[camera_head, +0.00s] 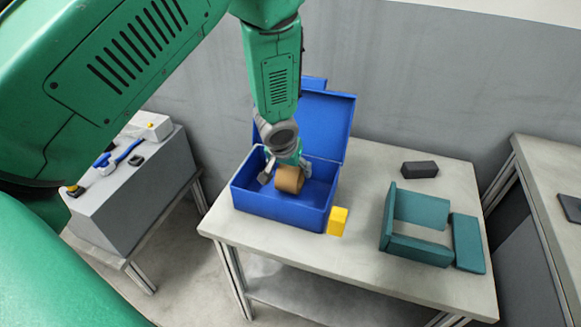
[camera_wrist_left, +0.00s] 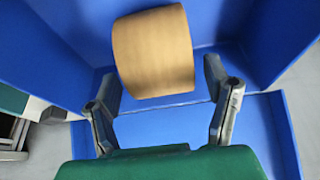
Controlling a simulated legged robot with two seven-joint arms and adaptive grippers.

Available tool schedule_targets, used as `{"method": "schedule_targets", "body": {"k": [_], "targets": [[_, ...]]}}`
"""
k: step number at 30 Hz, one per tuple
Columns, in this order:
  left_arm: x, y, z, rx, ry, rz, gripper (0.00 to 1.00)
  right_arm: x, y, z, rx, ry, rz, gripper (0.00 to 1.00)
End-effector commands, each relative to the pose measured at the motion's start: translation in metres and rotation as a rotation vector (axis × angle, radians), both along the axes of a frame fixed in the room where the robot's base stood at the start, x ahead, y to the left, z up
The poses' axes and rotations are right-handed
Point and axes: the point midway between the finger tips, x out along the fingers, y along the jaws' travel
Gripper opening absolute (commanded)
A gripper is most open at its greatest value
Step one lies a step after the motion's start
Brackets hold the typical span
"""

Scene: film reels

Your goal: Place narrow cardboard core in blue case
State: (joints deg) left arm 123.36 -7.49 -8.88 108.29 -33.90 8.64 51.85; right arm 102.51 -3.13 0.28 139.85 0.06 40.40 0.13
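The cardboard core (camera_head: 289,180) is a short tan cylinder inside the open blue case (camera_head: 277,209), on its side. It also shows in the left wrist view (camera_wrist_left: 153,52) against the blue floor and walls; I cannot tell whether it rests on the floor. My left gripper (camera_head: 284,177) reaches down into the case from above. In the left wrist view its fingers (camera_wrist_left: 160,82) are spread apart, with the core at and beyond their tips and small gaps on both sides. My right gripper is not in view.
The case's raised lid (camera_head: 323,122) stands behind. A yellow block (camera_head: 338,221) sits by its front right corner. A teal open case (camera_head: 415,247) and a dark block (camera_head: 420,169) lie to the right. A grey side table (camera_head: 142,188) with tools stands left.

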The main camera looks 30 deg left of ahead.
Motion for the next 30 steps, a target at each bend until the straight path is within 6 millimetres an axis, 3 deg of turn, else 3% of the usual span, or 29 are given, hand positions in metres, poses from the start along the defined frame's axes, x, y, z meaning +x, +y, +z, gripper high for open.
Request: {"method": "schedule_targets", "body": {"k": [11, 24, 30], "targets": [[-0.002, -0.001, 0.01, 0.0, -0.002, 0.001, 0.7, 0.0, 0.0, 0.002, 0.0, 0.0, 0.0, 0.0], [-0.036, -0.009, 0.09, -0.001, -0.002, 0.001, 0.7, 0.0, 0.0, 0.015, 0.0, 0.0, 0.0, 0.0], [-0.044, -0.011, 0.109, -0.001, 0.0, 0.001, 0.7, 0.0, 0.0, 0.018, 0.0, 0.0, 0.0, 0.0]]}}
